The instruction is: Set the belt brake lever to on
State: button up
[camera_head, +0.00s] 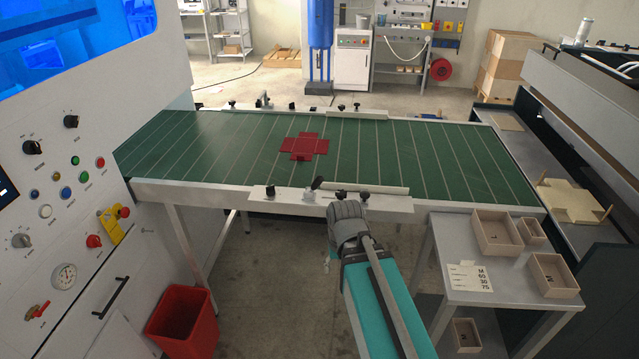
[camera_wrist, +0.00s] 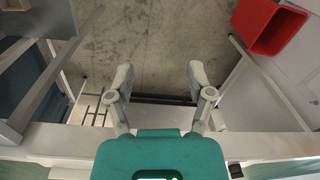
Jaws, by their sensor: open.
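My gripper (camera_wrist: 160,78) is open and empty in the wrist view, its two fingers apart above bare floor. In the head view my arm reaches to the near edge of the green belt table, and its grey joint hides the fingers. A small lever with a dark knob (camera_head: 316,183) stands up on the near side rail of the belt, just left of my arm. A red lever (camera_head: 37,311) sits low on the white machine panel at the left. I cannot tell from any readable label which is the belt brake lever, nor its setting.
A red folded cross-shaped box blank (camera_head: 304,146) lies on the green belt (camera_head: 220,150). A red bin (camera_head: 183,322) stands on the floor and shows in the wrist view (camera_wrist: 268,25). A side table with wooden trays (camera_head: 497,232) is at the right. A pale rail crosses below my fingers.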

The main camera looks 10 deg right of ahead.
jog(key=w+r+m+t+y, duration=0.1)
jog(key=w+r+m+y, duration=0.1)
jog(key=w+m+y, duration=0.35)
jog(key=m+t+y, duration=0.6)
jog(key=m, duration=1.4)
send_near(318, 183)
jog(key=d, duration=0.3)
jog(key=shift+s+d+r+n+p, duration=0.15)
jog(key=shift+s+r+n+p, duration=0.1)
jog(key=shift+s+r+p, duration=0.1)
jog(key=shift+w+f, duration=0.1)
jog(key=b+x, duration=0.4)
jog(key=x, duration=0.8)
jog(key=shift+f+b, duration=0.1)
jog(key=shift+b, duration=0.3)
jog(key=shift+x, duration=0.8)
